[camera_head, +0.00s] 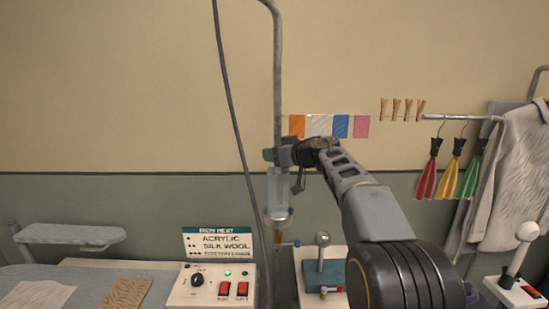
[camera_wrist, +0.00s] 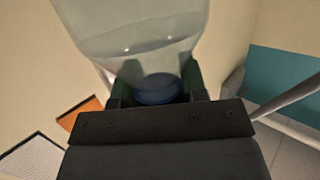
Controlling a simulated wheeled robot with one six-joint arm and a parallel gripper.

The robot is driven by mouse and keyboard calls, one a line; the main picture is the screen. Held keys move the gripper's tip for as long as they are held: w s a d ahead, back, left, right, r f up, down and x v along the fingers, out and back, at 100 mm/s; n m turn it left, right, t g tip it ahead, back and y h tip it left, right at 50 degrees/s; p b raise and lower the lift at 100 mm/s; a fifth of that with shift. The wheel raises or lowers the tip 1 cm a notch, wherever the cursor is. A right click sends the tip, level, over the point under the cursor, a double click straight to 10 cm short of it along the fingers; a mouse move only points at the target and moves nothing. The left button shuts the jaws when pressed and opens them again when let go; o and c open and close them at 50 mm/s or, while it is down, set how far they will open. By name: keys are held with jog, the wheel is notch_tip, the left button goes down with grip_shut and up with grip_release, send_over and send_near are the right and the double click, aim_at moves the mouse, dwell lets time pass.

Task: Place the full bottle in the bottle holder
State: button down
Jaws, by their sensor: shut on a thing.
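The full bottle (camera_head: 279,188) is clear and pale, upright beside the metal pole in the head view. In the wrist view the bottle (camera_wrist: 135,30) fills the top, with its blue cap (camera_wrist: 158,91) between the dark green fingers. My gripper (camera_head: 281,156) is shut on the bottle's upper end. A round grey cup or ring (camera_head: 279,218), seemingly the bottle holder, is on the pole just below the bottle. The bottle's lower end lines up with it; I cannot tell whether it is inside or only above or in front.
The pole (camera_head: 277,80) rises behind the bottle, with a dark cable (camera_head: 228,90) to its left. A control box (camera_head: 212,287) and a sign (camera_head: 217,243) stand below left. Coloured cloths (camera_head: 340,126) hang behind my arm. Garments (camera_head: 515,170) hang at right.

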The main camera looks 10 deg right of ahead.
jog(key=shift+s+f, duration=0.1)
jog(key=shift+f, duration=0.5)
jog(key=c, duration=0.7)
grip_release()
jog(key=shift+o, duration=0.2)
